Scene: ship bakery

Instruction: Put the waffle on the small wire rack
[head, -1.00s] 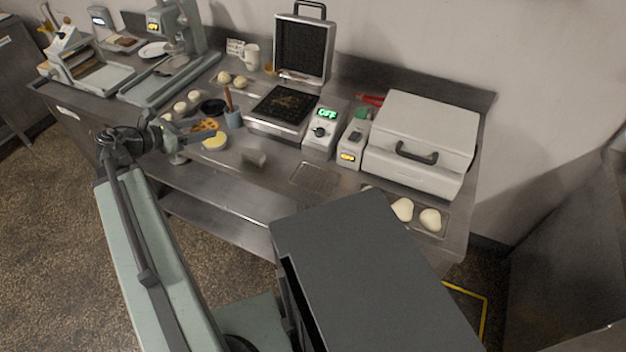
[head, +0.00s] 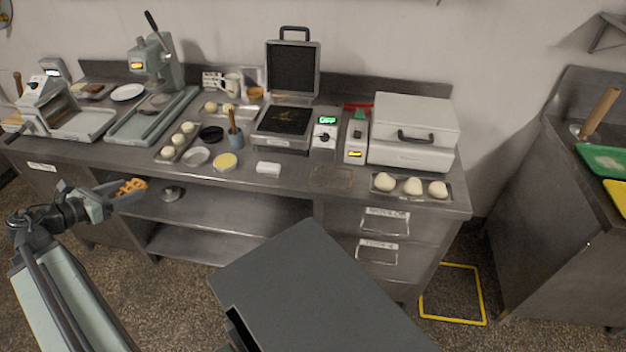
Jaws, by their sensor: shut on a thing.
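The waffle (head: 134,185) is golden brown and held in my gripper (head: 126,191), which is shut on it at the left of the head view. The gripper and waffle appear in front of the counter's front edge, apart from the counter top. Part of the waffle is hidden by the gripper's fingers. The small wire rack (head: 331,177) lies flat and looks empty on the counter (head: 295,185), near its front edge. It is well to the right of my gripper, in front of the controller boxes and left of the dough tray.
The waffle iron (head: 284,122) stands open behind. A white block (head: 268,168), a yellow-filled dish (head: 226,162) and a pale empty dish (head: 196,157) sit left of the rack. The dough tray (head: 400,193) and closed white case (head: 412,133) are at right.

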